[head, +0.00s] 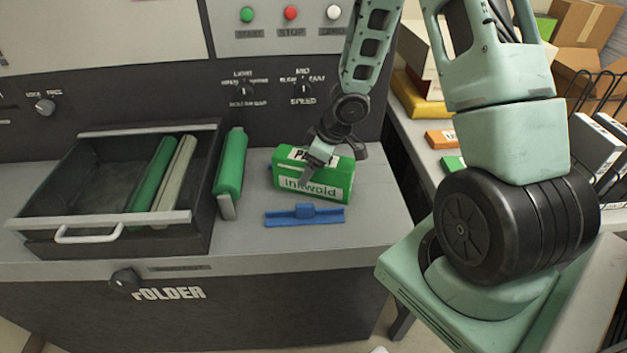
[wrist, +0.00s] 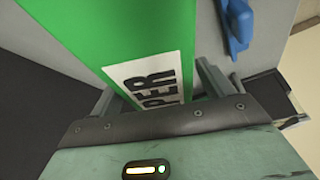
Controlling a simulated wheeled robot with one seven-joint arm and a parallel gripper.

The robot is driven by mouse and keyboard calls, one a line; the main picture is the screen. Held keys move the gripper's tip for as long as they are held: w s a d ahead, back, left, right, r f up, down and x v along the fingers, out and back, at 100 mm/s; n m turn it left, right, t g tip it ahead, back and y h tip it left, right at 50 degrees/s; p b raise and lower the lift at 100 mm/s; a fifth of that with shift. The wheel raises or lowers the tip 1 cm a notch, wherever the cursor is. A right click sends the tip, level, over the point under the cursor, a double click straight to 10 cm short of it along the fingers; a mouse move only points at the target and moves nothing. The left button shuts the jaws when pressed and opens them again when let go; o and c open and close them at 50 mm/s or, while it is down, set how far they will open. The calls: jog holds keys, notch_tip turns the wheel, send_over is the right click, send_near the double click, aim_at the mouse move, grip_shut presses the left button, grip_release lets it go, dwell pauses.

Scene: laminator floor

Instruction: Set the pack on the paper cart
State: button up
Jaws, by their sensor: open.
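The pack (head: 313,187) is a green block with white labels, one reading "Inkwald". It stands on the grey machine top, right of the drawer. My gripper (head: 333,160) is over its top with the jaws open, one finger in front of the near face. In the wrist view the pack (wrist: 75,40) lies between the two spread fingers (wrist: 155,92), with its "PER" label close to the palm. Whether either finger touches it I cannot tell. No cart is clearly identifiable; a light surface (head: 402,128) with stacked goods stands at the right, partly hidden by my arm.
A blue bracket (head: 305,216) lies just in front of the pack. A green roller (head: 231,160) lies left of it. The open dark drawer (head: 85,178) holds two more rollers. Control buttons (head: 290,13) are on the panel behind. Cardboard boxes (head: 585,25) are at the far right.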

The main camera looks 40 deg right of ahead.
jog(key=shift+w+f, duration=0.15)
jog(key=shift+f, duration=0.25)
jog(key=shift+c, duration=0.3)
jog(key=shift+r, duration=0.15)
grip_shut()
